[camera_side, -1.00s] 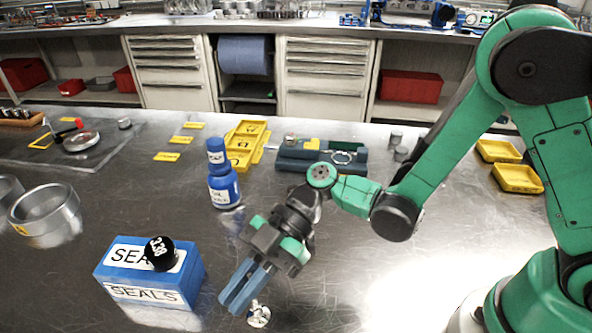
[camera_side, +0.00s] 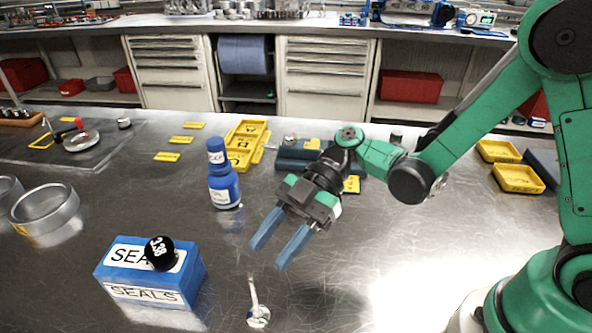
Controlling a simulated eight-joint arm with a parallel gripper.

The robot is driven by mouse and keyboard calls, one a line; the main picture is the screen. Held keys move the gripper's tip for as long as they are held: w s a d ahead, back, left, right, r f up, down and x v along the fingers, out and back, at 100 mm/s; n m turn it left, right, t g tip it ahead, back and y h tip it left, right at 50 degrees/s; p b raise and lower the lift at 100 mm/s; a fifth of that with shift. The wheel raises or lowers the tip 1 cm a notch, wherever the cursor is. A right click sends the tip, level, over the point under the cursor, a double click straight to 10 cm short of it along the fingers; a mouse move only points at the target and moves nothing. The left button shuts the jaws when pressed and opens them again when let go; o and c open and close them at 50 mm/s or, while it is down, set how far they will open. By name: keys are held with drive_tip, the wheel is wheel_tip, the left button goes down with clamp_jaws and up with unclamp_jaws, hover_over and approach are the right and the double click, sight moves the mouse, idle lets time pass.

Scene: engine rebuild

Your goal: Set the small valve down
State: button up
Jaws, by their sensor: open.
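The small valve (camera_side: 257,314) stands on the metal bench near the front edge of the picture. Its round silver head rests on the bench and its thin stem points up, leaning slightly left. My gripper (camera_side: 266,249) is open and empty, with its two blue fingers spread. It is above and behind the valve, apart from it.
A blue SEALS box (camera_side: 150,272) with a black knob marked 2.38 (camera_side: 160,253) on it sits left of the valve. A blue bottle (camera_side: 223,180) stands behind. Yellow trays (camera_side: 245,145) and metal rings (camera_side: 45,210) lie farther off. The bench right of the valve is clear.

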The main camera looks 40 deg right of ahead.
drive_tip(key=d+r+m+t+h, duration=0.2)
drive_tip(key=d+m+t+h, duration=0.3)
drive_tip(key=d+m, duration=0.4)
drive_tip(key=d+r+m+t+h, duration=0.2)
drive_tip(key=d+m+t+h, duration=0.3)
drive_tip(key=d+m+h, duration=0.3)
drive_tip(key=shift+w+d+m, duration=0.25)
drive_tip(key=shift+d+m, duration=0.25)
drive_tip(key=shift+m, duration=1.3)
